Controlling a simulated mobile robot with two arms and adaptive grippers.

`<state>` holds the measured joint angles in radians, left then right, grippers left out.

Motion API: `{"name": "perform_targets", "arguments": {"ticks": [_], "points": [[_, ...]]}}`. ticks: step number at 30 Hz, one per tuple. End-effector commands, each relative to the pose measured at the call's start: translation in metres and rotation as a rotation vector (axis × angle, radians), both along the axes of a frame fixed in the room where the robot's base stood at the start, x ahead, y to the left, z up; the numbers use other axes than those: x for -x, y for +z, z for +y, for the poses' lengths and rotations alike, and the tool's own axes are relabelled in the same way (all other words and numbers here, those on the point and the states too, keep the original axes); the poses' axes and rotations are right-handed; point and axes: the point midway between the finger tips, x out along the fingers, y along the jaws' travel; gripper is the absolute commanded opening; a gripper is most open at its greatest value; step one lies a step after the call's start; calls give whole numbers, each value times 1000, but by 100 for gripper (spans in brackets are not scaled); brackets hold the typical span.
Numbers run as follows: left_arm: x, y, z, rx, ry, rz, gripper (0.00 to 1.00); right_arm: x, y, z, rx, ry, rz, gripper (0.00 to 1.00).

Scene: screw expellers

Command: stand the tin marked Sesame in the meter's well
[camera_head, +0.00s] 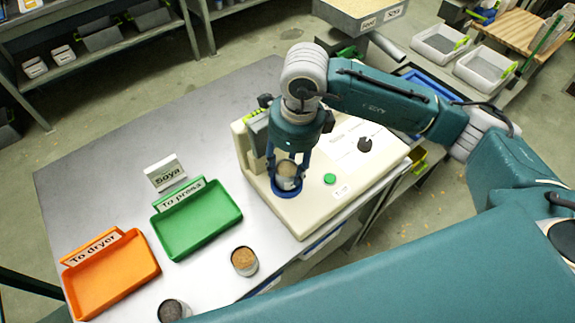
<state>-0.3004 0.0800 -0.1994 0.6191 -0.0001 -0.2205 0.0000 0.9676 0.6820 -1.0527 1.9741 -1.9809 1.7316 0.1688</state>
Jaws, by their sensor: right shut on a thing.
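My right gripper (287,174) comes down over the meter (318,205), a cream box with a green button and a black knob. Its fingers are shut on a small metal tin (286,183) with pale beige contents. The tin is upright at the meter's well, which has a blue ring (285,194) around it. I cannot tell whether the tin's base rests on the well's floor. No marking on this tin can be read. My left gripper is not in view.
A tin with orange-brown contents (244,261) and one with dark contents (172,310) stand at the table's front. A green tray (200,225) reads "To press", an orange tray (112,280) "To dryer". The table's back left is clear.

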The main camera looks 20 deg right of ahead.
Motion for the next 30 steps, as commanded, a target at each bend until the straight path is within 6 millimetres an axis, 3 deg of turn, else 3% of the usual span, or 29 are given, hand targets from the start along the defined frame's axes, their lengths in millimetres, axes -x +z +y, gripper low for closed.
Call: {"name": "perform_targets", "arguments": {"ticks": [30], "points": [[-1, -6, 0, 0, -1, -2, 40, 0, 1, 0, -1, 0, -1, 16]]}}
